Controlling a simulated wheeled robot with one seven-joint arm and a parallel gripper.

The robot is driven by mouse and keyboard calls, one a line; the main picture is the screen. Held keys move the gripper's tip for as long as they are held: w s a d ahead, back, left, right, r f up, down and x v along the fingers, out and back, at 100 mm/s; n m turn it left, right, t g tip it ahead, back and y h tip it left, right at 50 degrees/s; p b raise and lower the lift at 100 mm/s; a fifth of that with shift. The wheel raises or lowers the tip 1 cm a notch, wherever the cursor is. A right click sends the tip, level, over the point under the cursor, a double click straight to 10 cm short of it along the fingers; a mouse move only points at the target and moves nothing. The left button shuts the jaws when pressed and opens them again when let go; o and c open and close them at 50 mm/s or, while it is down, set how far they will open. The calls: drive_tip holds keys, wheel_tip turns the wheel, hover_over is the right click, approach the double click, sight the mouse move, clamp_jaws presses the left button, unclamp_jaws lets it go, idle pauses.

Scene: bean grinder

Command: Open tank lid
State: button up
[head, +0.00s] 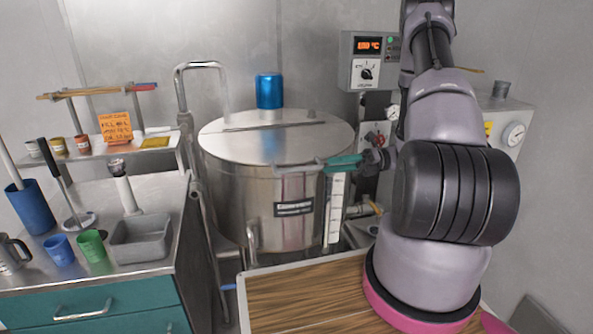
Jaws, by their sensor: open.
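The tank (240,208) is a large steel cylinder in the middle of the head view. Its round, shiny lid (240,142) lies flat and closed on top, with a straight raised strip across it. A handle bar (292,169) sticks out at the lid's front rim. My gripper (332,163), with teal fingers, comes from the right and is at the right end of this bar, by the rim. Its fingers are open. The small picture does not show whether they surround or touch the bar.
A blue cylinder (269,91) stands behind the lid. A control box (368,62) hangs on the wall. A bent metal pipe (181,90) rises left of the tank. A steel counter (150,210) with cups and a grey tray (141,238) is at left.

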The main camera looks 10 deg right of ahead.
approach(279, 171)
drive_tip(key=a, duration=0.4)
drive_tip(key=shift+w+a+f, duration=0.15)
drive_tip(key=shift+w+f, duration=0.1)
drive_tip(key=shift+w, duration=0.05)
drive_tip(key=shift+c, duration=0.2)
clamp_jaws()
idle(1.1)
